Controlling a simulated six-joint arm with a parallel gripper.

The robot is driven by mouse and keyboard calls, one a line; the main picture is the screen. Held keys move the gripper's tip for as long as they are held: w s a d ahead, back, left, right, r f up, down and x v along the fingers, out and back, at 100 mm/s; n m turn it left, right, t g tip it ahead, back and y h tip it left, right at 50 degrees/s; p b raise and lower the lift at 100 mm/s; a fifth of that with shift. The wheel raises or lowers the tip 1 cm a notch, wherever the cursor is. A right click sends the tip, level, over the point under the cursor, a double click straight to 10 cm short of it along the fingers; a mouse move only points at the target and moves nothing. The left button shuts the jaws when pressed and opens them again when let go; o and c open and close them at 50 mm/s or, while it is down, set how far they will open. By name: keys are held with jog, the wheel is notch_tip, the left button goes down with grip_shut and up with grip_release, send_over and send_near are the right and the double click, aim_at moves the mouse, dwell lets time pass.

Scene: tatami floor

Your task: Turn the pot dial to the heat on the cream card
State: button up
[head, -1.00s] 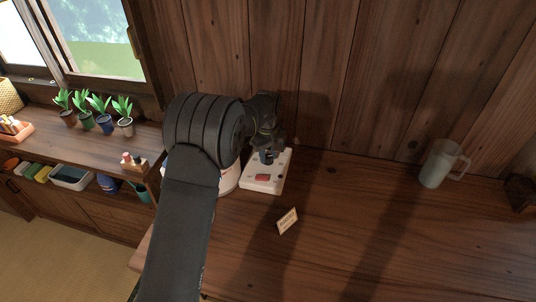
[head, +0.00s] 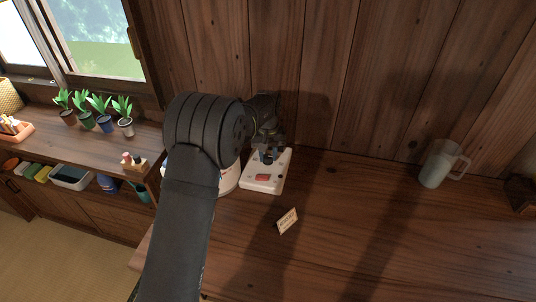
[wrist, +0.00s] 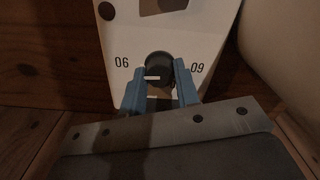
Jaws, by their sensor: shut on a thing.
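The panel labels read as "06" to the left and "09" to the right in that view, seemingly upside down. In the head view my gripper (head: 269,153) mostly hides the dial. The cream card (head: 287,221) stands in front of the panel; its writing is too small to read.
A white rounded pot (head: 228,182) stands left of the panel, partly behind my arm. A frosted jug (head: 439,164) stands at the right. The wooden wall is close behind the panel. The counter right of the card is clear.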

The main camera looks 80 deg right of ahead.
aim_at(268, 156)
jog(key=shift+m, duration=0.6)
jog(key=o, duration=1)
jog(key=shift+r, duration=0.1)
notch_tip(268, 156, up, 17)
jog(key=shift+r, duration=0.15)
notch_tip(268, 156, down, 18)
jog(key=shift+r, duration=0.2)
dwell(0.4)
